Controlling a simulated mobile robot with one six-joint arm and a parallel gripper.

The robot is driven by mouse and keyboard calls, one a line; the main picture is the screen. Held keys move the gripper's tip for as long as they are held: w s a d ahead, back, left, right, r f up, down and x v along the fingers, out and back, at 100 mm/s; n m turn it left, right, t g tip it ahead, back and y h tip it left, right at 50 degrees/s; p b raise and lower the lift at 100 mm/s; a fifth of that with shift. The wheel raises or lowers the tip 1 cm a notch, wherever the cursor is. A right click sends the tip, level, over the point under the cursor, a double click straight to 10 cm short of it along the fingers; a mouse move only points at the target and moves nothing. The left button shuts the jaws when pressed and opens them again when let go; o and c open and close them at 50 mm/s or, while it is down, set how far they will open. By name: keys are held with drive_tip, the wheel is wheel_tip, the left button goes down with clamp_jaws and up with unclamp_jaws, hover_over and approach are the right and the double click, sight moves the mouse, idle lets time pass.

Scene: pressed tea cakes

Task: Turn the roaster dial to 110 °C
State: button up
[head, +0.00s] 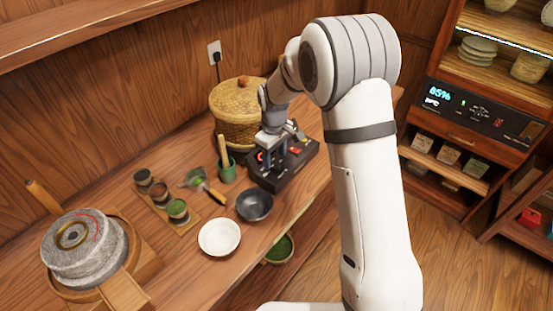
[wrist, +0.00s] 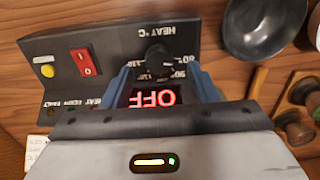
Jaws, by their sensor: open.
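The roaster control box (head: 283,168) is dark and stands on the counter; it also shows upside down in the wrist view (wrist: 70,42). Its black round dial (wrist: 158,57) sits under the "HEAT °C" lettering, with numbers such as 80, 90 and 120 around it. I cannot tell for certain where its pointer stands. The red display (wrist: 152,98) reads OFF. My gripper (wrist: 159,74) is open, with one blue finger on each side of the dial; contact cannot be made out. In the head view my gripper (head: 274,157) is over the box and hides the dial.
The box also has a red rocker switch (wrist: 85,62) and a yellow button (wrist: 47,71). A black bowl (head: 254,205) and a green cup (head: 227,170) stand close by. A lidded basket (head: 236,108) is behind. A white bowl (head: 219,237) and stone mill (head: 82,250) are further left.

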sight(275, 165)
drive_tip(key=shift+f, duration=1.5)
drive_tip(key=shift+c, duration=0.3)
drive_tip(key=c, duration=0.9)
